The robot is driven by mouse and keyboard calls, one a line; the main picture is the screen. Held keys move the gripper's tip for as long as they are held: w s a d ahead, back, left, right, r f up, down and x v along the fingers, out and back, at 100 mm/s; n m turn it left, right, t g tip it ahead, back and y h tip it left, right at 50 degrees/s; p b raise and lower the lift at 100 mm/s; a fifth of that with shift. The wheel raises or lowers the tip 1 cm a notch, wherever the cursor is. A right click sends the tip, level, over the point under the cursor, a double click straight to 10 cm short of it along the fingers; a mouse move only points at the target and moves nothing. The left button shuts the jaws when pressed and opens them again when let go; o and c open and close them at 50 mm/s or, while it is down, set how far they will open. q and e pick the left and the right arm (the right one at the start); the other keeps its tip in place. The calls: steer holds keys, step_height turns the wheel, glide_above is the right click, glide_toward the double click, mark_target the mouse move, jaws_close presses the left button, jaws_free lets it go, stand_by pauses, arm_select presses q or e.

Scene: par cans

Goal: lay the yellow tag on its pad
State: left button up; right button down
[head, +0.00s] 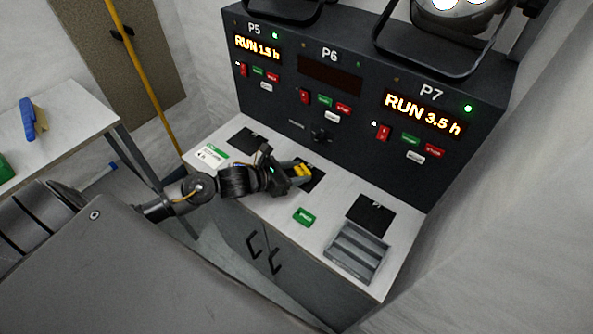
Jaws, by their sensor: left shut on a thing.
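The yellow tag (302,170) is between the fingers of my left gripper (298,172), which is shut on it. The tag is at or just above the middle black pad (316,184), below the P6 section of the panel; I cannot tell whether it touches. My gripper hides part of this pad. Two more black pads lie on the counter, one below P5 (246,141) and one below P7 (370,215). My right gripper is not in view.
A green tag (304,216) lies on the counter (275,212) in front of the middle pad. A grey slotted rack (357,253) stands at right, and a white-green card (211,156) lies at left. The dark panel (330,140) rises behind; P5 and P7 displays are lit, P6's is dark.

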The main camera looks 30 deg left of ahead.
arm_select(q)
steer(key=shift+f, duration=0.1)
steer(key=shift+f, duration=0.15)
steer(key=o, duration=1)
steer(key=shift+o, duration=0.2)
steer(key=shift+r, duration=0.2)
steer(key=shift+r, duration=0.2)
steer(key=v, duration=0.3)
steer(key=b+v, duration=0.1)
steer(key=v, duration=0.3)
steer(key=b+v, duration=0.1)
steer(key=v, duration=0.2)
steer(key=shift+s+a+f, duration=0.15)
steer(key=shift+s, duration=0.3)
steer(key=shift+s+a+r, duration=0.25)
steer(key=shift+s+r, duration=0.15)
steer(key=shift+s, duration=0.05)
steer(key=shift+f, duration=0.1)
